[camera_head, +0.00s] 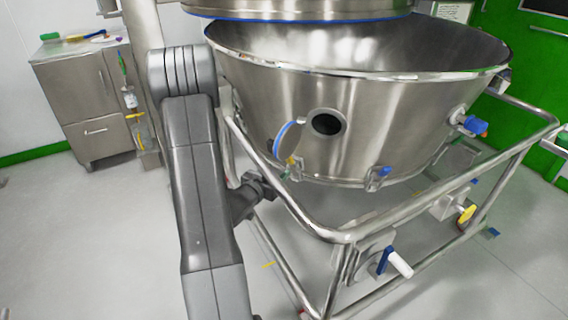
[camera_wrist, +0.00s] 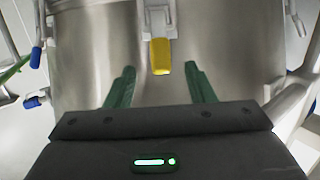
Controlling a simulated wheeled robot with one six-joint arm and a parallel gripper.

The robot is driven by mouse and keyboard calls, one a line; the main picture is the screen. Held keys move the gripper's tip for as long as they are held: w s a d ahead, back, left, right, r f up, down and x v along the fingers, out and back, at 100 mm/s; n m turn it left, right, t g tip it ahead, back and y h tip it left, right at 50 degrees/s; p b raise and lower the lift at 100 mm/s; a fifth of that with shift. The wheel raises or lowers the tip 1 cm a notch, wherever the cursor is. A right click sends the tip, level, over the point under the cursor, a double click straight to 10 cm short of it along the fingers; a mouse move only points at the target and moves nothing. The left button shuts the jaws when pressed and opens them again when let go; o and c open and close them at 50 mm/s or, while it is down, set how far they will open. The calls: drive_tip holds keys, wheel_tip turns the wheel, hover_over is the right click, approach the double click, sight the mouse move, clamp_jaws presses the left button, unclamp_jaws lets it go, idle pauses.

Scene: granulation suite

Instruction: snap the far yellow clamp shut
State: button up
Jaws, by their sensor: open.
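A yellow clamp (camera_wrist: 160,57) hangs handle-down from a pale metal bracket on a steel vessel wall in the wrist view. My gripper (camera_wrist: 159,71) has its two green fingers spread wide, with the handle's lower end between and slightly beyond their tips. I see nothing held, and cannot tell whether a finger touches the handle. In the head view the steel bowl (camera_head: 400,125) stands in a tubular frame, with a small yellow part (camera_head: 292,160) low on its side. I cannot tell whether that is the same clamp. My fingers are not clearly visible there.
The frame's top rail (camera_head: 400,215) runs around the bowl. Blue-handled fittings (camera_head: 476,125) stick out from the bowl. Caster levers, one white and blue (camera_head: 398,262) and one yellow (camera_head: 466,213), sit low on the frame. A steel cabinet (camera_head: 85,100) stands back left; floor is free between.

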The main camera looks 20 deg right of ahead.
sight(288, 161)
drive_tip(key=v, duration=0.5)
drive_tip(key=b+x, duration=0.2)
drive_tip(key=x, duration=1.2)
drive_tip(key=shift+f+b, duration=0.25)
drive_tip(key=shift+b, duration=0.05)
drive_tip(key=shift+s+a+r, duration=0.1)
drive_tip(key=shift+r, duration=0.05)
drive_tip(key=shift+r, duration=0.15)
